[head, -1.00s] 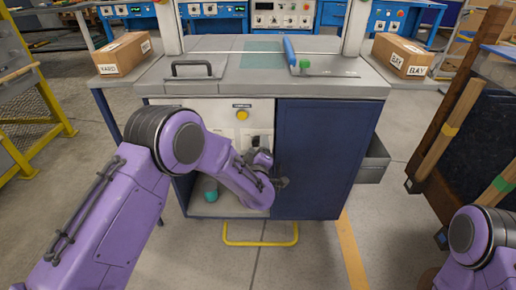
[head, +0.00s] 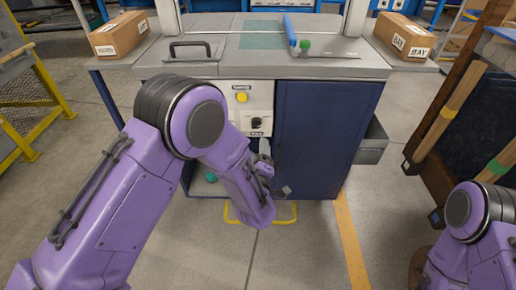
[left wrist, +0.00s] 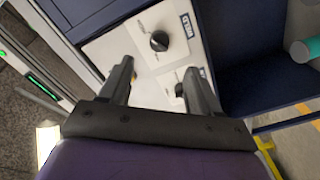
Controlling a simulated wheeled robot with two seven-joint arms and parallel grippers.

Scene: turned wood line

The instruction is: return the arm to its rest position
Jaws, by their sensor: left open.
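My purple left arm (head: 110,200) reaches in from the left and bends at a large elbow joint in front of the workbench cabinet. My left gripper (head: 275,180) is small and partly hidden by its own forearm in the head view, in front of the cabinet's lower part. In the left wrist view the gripper (left wrist: 160,69) is open, with nothing between its two dark fingers. A pale panel with a black knob (left wrist: 159,41) lies beyond the fingers. Part of my right arm (head: 470,220) shows at the lower right; its gripper is out of view.
The workbench (head: 255,69) has a blue door (head: 318,130), a yellow button (head: 241,97) and a yellow floor-level bar (head: 285,214). A teal object (head: 211,177) sits low inside the cabinet. Cardboard boxes (head: 118,36) (head: 405,36) flank it. A wooden-framed rack (head: 455,110) stands at right.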

